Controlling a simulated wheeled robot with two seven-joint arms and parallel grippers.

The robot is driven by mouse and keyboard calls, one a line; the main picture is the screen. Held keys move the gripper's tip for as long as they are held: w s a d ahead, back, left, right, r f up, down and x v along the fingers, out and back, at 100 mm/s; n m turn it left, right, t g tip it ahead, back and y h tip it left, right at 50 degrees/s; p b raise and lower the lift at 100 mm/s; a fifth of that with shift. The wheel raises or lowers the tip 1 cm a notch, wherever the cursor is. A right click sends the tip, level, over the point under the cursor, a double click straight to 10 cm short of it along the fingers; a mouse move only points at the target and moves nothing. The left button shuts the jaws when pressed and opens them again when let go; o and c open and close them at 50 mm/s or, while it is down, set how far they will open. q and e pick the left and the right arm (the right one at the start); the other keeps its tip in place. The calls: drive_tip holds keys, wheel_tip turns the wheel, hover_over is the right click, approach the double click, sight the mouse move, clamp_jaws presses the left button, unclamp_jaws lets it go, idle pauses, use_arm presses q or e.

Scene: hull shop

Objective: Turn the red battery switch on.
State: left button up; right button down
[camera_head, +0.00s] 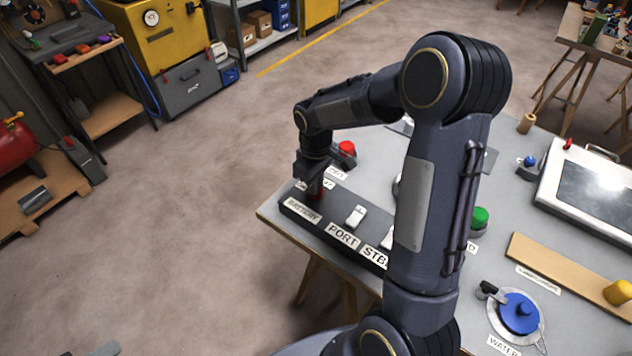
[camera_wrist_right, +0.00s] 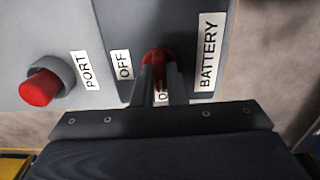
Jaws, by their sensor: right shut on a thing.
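The red battery switch (camera_wrist_right: 156,55) is between the fingers of my right gripper (camera_wrist_right: 158,78) in the right wrist view. The gripper is shut on it. Its OFF label (camera_wrist_right: 122,64) shows to the left of the switch, and its ON label (camera_wrist_right: 161,96) is partly hidden between the fingers. In the head view the switch (camera_head: 318,190) shows as a dark red piece under my right gripper (camera_head: 315,183), at the BATTERY end of the dark switch panel (camera_head: 285,199). The fingers cover much of the switch, so I cannot tell its exact angle. My left gripper is out of view.
White rocker switches (camera_head: 355,215) marked PORT and STBD sit along the panel. A red button (camera_head: 347,148) stands behind it. A green button (camera_head: 479,218), a blue WATER valve (camera_head: 519,313) and a wooden strip (camera_head: 562,267) are to the right on the grey table.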

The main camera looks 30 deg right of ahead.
drive_tip(key=c, duration=1.5)
unclamp_jaws()
drive_tip(key=shift+o, duration=0.2)
wheel_tip(320, 180, up, 8)
drive_tip(key=shift+f, duration=0.1)
drive_tip(key=shift+s+r, duration=0.3)
drive_tip(key=shift+r, duration=0.05)
drive_tip(key=s+a+r+m+t+y, duration=0.2)
drive_tip(key=s+a+m, duration=0.1)
drive_tip(key=s, duration=0.7)
drive_tip(key=s+a+r+m+t+y, duration=0.1)
drive_tip(key=s+a+r+m+t, duration=0.1)
drive_tip(key=s, duration=0.9)
drive_tip(key=a+m+t, duration=0.1)
drive_tip(key=a, duration=0.1)
drive_tip(key=shift+a+t+y, duration=0.3)
drive_tip(key=shift+a+y, duration=0.05)
drive_tip(key=shift+y, duration=0.05)
